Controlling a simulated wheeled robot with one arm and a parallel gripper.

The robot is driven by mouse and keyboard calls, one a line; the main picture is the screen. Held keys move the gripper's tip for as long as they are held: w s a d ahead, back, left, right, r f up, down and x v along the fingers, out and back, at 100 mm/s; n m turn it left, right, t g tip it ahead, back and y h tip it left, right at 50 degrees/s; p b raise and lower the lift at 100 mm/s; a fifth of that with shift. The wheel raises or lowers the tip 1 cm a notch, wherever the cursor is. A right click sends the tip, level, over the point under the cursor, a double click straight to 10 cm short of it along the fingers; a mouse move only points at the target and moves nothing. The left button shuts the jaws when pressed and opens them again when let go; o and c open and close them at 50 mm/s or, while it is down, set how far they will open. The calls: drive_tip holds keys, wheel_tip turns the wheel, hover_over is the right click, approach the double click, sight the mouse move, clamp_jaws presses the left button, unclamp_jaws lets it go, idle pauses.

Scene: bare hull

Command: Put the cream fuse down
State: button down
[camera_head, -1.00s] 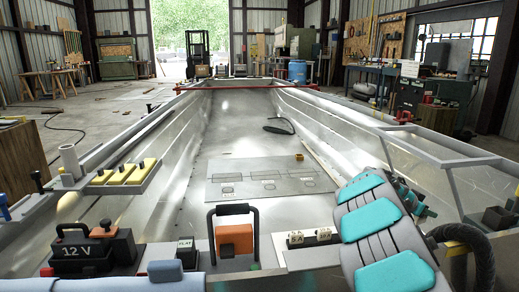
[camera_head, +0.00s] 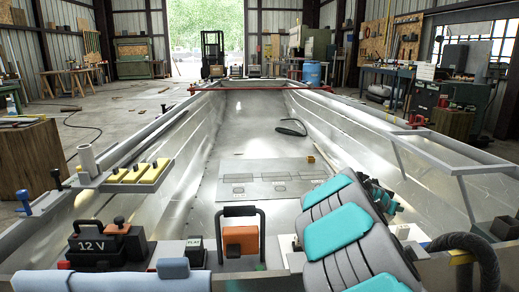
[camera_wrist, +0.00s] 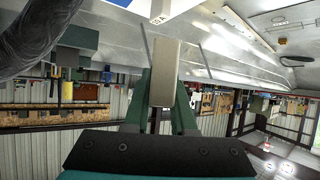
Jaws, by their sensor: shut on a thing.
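The cream fuse (camera_wrist: 165,72) shows in the wrist view as a plain beige block, upright in the picture between the two green fingers. My gripper (camera_wrist: 163,98) is shut on it. The fuse's far end is close to a pale strip labelled "10 A" (camera_wrist: 157,18) at the top; I cannot tell whether they touch. In the head view my teal and grey arm reaches in from the lower right and hides the fuse and the fingertips. A pale fuse panel (camera_head: 288,250) at the front is partly behind the arm.
A 12 V battery (camera_head: 100,245), an orange block with a black handle (camera_head: 240,240) and a box marked FLAT (camera_head: 194,250) stand along the front. A marked sheet (camera_head: 262,182) lies on the open hull floor.

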drive_tip(key=s+a+r+n+t+y+p, duration=0.1)
drive_tip(key=a+r+n+t+y, duration=0.1)
drive_tip(key=a, duration=1.1)
drive_tip(key=s+a+r+n+t+y+p, duration=0.1)
drive_tip(key=a+n+y, duration=0.3)
drive_tip(key=a, duration=1)
drive_tip(key=shift+s+a+r+n+t+y+p, duration=0.25)
drive_tip(key=shift+s+r+n+t+y+p, duration=0.1)
drive_tip(key=shift+r+n+t+p, duration=0.3)
drive_tip(key=shift+d, duration=0.1)
